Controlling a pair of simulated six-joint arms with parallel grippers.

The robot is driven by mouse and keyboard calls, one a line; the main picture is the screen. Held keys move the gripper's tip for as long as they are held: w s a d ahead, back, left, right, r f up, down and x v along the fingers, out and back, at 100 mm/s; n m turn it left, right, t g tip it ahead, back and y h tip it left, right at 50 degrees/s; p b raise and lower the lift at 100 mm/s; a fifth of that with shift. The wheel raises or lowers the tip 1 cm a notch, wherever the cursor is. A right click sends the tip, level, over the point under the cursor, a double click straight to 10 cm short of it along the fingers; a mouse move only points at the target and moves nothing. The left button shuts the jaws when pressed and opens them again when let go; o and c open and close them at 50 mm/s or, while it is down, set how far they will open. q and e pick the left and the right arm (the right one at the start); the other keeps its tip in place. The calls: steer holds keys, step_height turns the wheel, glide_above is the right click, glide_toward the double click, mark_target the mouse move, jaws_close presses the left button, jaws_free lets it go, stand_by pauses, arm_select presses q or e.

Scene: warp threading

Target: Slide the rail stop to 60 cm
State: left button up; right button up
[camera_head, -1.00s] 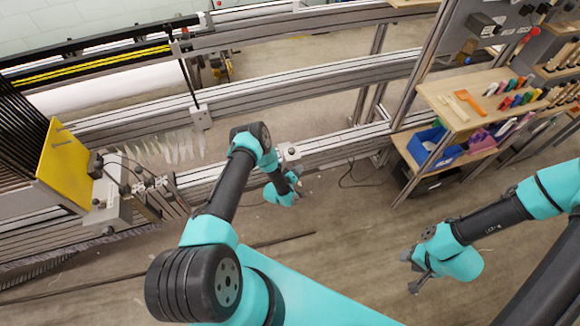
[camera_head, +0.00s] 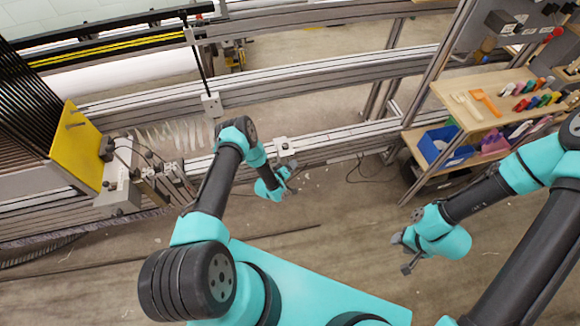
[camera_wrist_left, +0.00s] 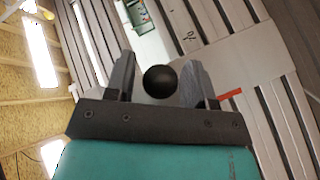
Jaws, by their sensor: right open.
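The rail stop (camera_head: 284,146) is a small pale block on the lower front rail (camera_head: 330,143). Its round black knob (camera_wrist_left: 160,81) sits between the two fingers of my left gripper (camera_wrist_left: 158,84) in the left wrist view. A dark number, seemingly 70, is printed on the rail face (camera_wrist_left: 188,36), and a red mark (camera_wrist_left: 230,94) shows right of the fingers. My right gripper (camera_head: 404,256) is open and empty above the floor.
Another pale block (camera_head: 211,104) stands on the rail behind. A yellow panel (camera_head: 84,148) and a metal mechanism (camera_head: 120,190) are at the left. A wooden shelf (camera_head: 480,97) with colored items and a blue bin (camera_head: 445,147) stand at the right.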

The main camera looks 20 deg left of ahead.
arm_select(q)
steer(key=shift+o, duration=0.6)
steer(key=shift+s, duration=0.15)
steer(key=v, duration=1.7)
steer(key=shift+r, duration=0.1)
steer(key=d+r+m+g, duration=0.4)
steer(key=r+g, duration=0.3)
steer(key=r, duration=0.1)
steer(key=s+d+r+m+g, duration=0.1)
steer(key=s+d+r+g, duration=0.1)
steer(key=s+r, duration=0.3)
steer(key=s+d+r+m+g, duration=0.1)
steer(key=s+d+r+g, duration=0.2)
steer(key=s+r+g, duration=0.2)
step_height(320, 180, up, 4)
steer(key=shift+s+f+m, duration=0.15)
steer(key=shift+s+m, duration=0.15)
steer(key=shift+s, duration=0.45)
